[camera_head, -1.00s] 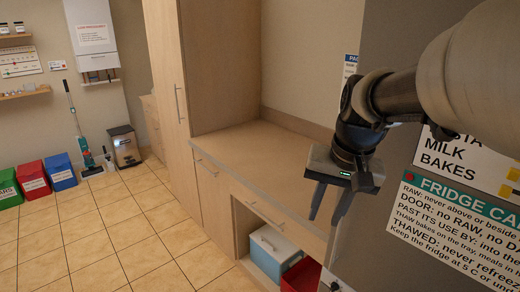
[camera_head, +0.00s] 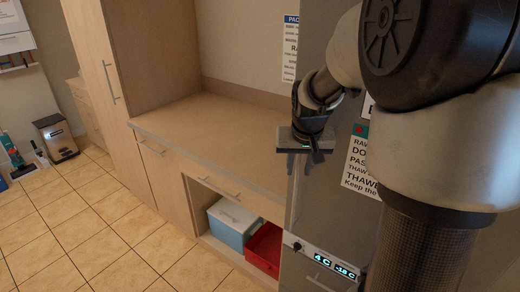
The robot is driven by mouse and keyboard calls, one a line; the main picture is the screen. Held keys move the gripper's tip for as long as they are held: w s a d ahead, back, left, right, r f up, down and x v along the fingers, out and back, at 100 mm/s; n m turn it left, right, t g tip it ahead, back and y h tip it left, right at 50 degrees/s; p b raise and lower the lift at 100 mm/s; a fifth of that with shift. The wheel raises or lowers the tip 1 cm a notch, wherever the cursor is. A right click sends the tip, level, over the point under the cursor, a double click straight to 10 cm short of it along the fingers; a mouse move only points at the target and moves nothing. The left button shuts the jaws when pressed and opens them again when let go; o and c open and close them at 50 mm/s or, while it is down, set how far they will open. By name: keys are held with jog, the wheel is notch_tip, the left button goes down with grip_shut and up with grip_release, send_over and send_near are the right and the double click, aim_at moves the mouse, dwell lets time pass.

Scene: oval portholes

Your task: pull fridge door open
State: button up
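The fridge is the tall grey unit at the right, and its door (camera_head: 325,205) looks shut. Much of the door is hidden behind my arm. I cannot make out the fridge door's handle. My gripper (camera_head: 303,166) points down in front of the door's left part, near its left edge. Its fingers look apart with nothing between them. I cannot tell whether it touches the door.
A display panel (camera_head: 325,265) reading 4 C and -18 C sits low on the fridge, with a handle (camera_head: 319,285) below. A wooden counter (camera_head: 215,125) stands left, with a blue-and-white box (camera_head: 231,222) and a red bin (camera_head: 264,246) beneath. Tiled floor (camera_head: 110,220) is clear.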

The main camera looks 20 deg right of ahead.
aim_at(298, 172)
jog(key=shift+x, duration=2.05)
grip_shut()
